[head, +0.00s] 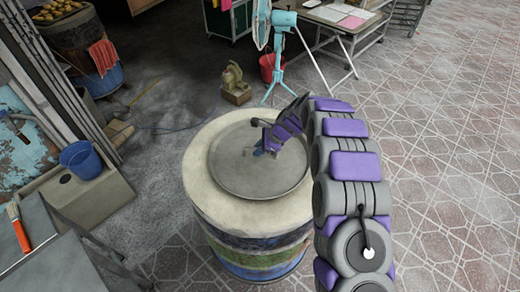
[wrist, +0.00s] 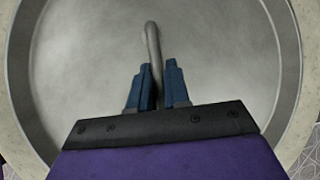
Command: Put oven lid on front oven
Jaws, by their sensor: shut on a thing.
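The front oven (head: 250,238) is a barrel with a pale round rim and coloured bands, in the middle of the head view. The grey round lid (head: 232,182) lies flat inside the rim on its top. In the wrist view the lid (wrist: 85,60) fills most of the picture, with the pale oven rim (wrist: 300,25) around its edge. My gripper (head: 262,149) is over the middle of the lid. In the wrist view its blue fingers (wrist: 157,85) are shut on the lid's curved metal handle (wrist: 151,38). Part of the handle is hidden between the fingers.
A turquoise fan (head: 283,45) and a red bucket (head: 271,66) stand behind the oven. Another barrel (head: 100,78) with a red cloth is at the back left. A blue bucket (head: 80,159) and a grey table (head: 50,255) are at the left. The tiled floor at the right is clear.

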